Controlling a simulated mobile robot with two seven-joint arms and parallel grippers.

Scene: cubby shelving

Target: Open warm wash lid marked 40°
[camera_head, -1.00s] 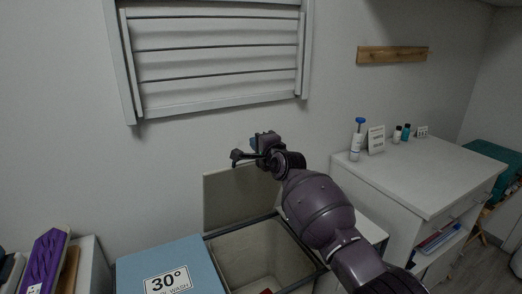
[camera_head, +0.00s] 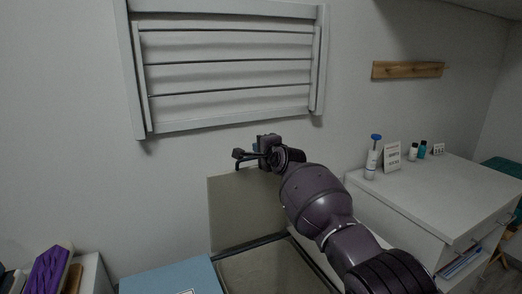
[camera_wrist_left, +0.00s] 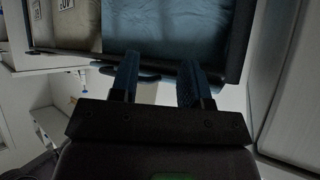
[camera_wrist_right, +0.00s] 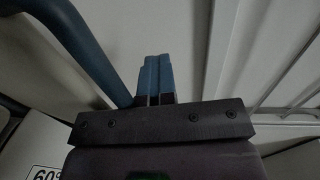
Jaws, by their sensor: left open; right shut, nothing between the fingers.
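A beige lid (camera_head: 232,212) stands upright against the wall behind an open compartment (camera_head: 275,272) of the hamper; its marking does not show in the head view. My right gripper (camera_head: 258,150) is shut and empty at the lid's top edge. In the right wrist view, its closed fingers (camera_wrist_right: 157,78) are beside a dark blue curved bar (camera_wrist_right: 95,50). Whether they touch is unclear.
A blue lid (camera_head: 175,278) lies shut left of the open compartment. A 60° label (camera_wrist_right: 47,174) shows in the right wrist view. A white cabinet (camera_head: 440,200) with bottles stands right. A slatted wall rack (camera_head: 228,75) hangs above the lid.

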